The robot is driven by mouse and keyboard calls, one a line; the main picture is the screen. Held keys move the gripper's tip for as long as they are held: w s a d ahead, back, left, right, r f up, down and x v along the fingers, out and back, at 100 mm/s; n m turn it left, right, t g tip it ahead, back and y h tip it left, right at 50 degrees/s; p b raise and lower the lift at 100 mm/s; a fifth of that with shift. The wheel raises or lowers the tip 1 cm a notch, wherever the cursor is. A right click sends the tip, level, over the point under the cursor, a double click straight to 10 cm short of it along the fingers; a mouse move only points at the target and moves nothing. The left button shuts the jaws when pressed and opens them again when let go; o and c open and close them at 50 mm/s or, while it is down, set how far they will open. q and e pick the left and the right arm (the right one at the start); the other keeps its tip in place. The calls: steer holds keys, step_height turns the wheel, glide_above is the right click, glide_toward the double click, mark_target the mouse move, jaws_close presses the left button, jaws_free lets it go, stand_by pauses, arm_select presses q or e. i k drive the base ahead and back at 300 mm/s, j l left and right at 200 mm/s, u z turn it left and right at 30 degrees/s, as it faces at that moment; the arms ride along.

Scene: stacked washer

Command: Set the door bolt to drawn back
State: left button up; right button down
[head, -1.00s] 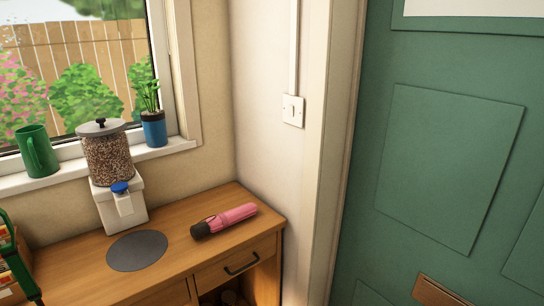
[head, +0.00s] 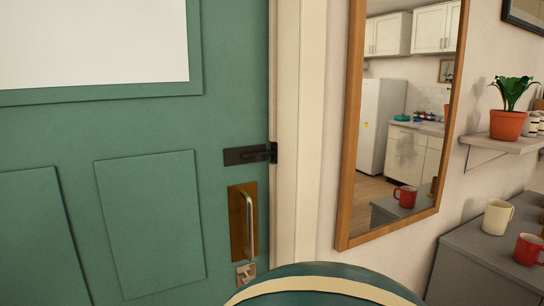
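A dark door bolt (head: 250,154) is mounted near the right edge of the green door (head: 150,220) in the head view. Its right end reaches a dark keeper (head: 273,152) at the door frame. The bar appears to lie across to the keeper, but the detail is too small to be sure. Below it is a brass plate with a pull handle (head: 250,222), and a small metal lock plate (head: 245,274) sits under that. Neither of my grippers shows in the head view.
A rounded dark green thing with a cream band (head: 320,288) fills the bottom centre, below the door's edge. A wood-framed mirror (head: 352,130) hangs right of the door. A grey cabinet (head: 480,262) with a cream mug (head: 497,217) and red mug (head: 528,249) stands at right.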

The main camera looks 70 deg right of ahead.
mark_target(257, 156)
steer(key=z, duration=2.35)
